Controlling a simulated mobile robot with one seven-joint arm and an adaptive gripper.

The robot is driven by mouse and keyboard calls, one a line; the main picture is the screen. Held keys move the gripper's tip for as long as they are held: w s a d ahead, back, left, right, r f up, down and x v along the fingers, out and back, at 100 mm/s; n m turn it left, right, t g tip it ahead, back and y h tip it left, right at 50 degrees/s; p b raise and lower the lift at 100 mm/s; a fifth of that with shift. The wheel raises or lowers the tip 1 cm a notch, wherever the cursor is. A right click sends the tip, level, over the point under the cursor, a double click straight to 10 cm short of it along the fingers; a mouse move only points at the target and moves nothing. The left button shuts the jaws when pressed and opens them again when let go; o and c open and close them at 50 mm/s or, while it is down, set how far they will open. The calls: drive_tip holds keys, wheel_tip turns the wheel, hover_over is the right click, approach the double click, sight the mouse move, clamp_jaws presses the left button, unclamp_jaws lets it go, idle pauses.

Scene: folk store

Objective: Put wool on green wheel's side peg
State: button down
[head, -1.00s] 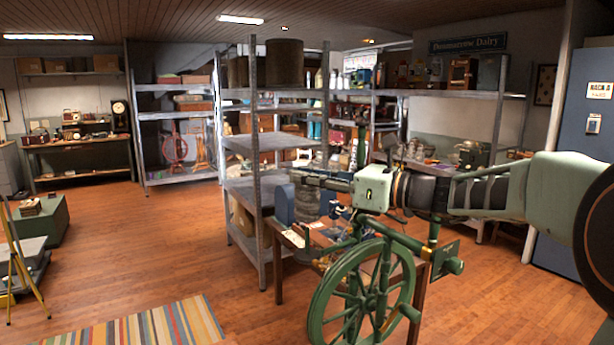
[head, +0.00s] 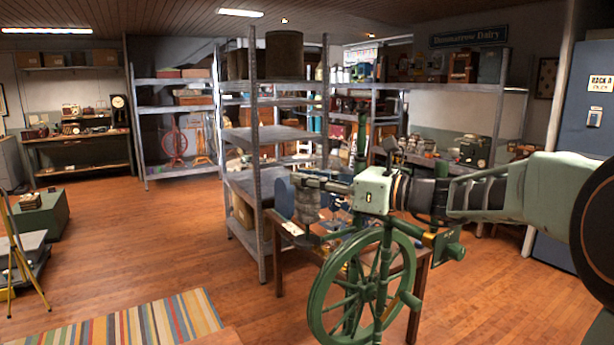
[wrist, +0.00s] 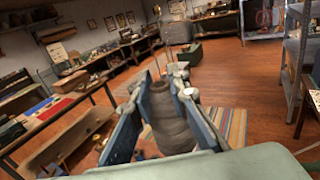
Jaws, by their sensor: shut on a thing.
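My gripper (head: 311,188) is shut on the grey wool (head: 306,207), a ribbed roll that hangs below the jaws in the head view. In the wrist view the wool (wrist: 166,118) stands between my two blue fingers. The green wheel (head: 318,301) is a spoked spinning wheel below and to the right of the wool in the head view. The wool is apart from this peg. My arm hides part of the wheel's upper frame.
A wooden table (head: 424,272) stands behind the wheel. Metal shelves (head: 262,205) rise close behind my gripper. A striped rug (head: 130,325) lies on the floor at left. The wooden floor (head: 150,235) is open left of the shelves.

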sight(313, 196)
drive_tip(key=shift+f+b, duration=1)
drive_tip(key=shift+f, duration=0.85)
drive_tip(key=c, duration=1.8)
unclamp_jaws()
drive_tip(key=shift+o, duration=0.2)
drive_tip(key=v, duration=1.2)
